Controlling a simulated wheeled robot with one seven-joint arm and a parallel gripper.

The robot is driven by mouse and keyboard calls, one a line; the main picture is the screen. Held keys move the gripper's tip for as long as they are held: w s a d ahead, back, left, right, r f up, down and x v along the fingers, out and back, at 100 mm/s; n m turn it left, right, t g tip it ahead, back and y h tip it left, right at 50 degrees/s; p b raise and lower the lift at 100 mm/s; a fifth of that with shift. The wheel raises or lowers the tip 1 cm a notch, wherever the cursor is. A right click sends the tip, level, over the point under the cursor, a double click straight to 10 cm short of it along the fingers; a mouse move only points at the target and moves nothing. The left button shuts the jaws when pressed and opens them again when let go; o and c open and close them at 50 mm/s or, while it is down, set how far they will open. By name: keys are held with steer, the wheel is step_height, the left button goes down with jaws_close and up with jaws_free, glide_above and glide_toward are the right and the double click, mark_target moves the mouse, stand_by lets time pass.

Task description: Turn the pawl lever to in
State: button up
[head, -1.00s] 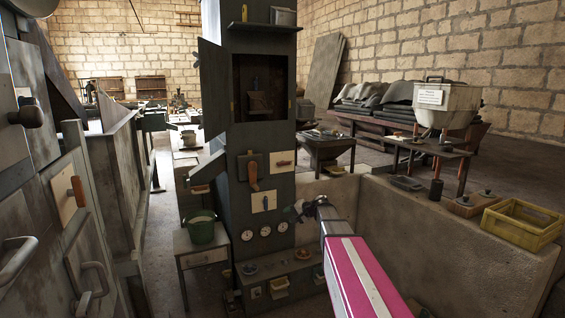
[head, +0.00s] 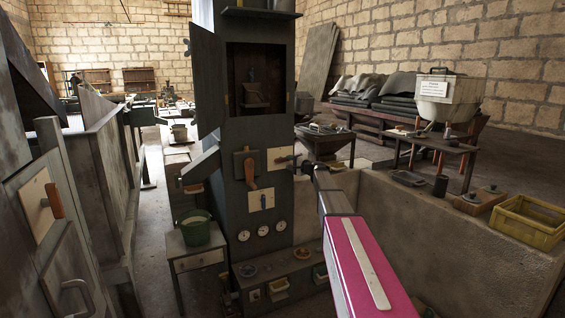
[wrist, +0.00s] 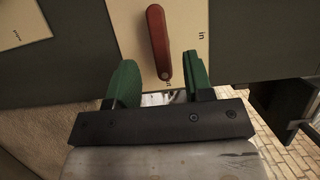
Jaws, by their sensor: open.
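The pawl lever (wrist: 160,42) has a red-brown handle on a cream plate (wrist: 125,15) marked "in" on its right side in the wrist view. A second mark near the handle's lower end is mostly covered. In the head view the cream plate (head: 277,153) is on the dark column, and my gripper hides most of the lever. My gripper (wrist: 158,82) is open, with green fingers to either side of the handle's lower end in the picture. In the head view my gripper (head: 294,160) is right at the plate; I cannot tell whether it touches the handle.
Another handle (head: 250,172) on a dark plate is just left, and a cream plate (head: 261,200) with a small lever is below. Three gauges (head: 262,231) sit lower on the column (head: 225,130). A low wall (head: 400,225) runs to the right.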

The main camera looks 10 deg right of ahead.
mark_target(283, 160)
steer(key=x, duration=0.5)
steer(key=shift+w+a, duration=0.15)
steer(key=shift+a, duration=0.1)
jaws_close()
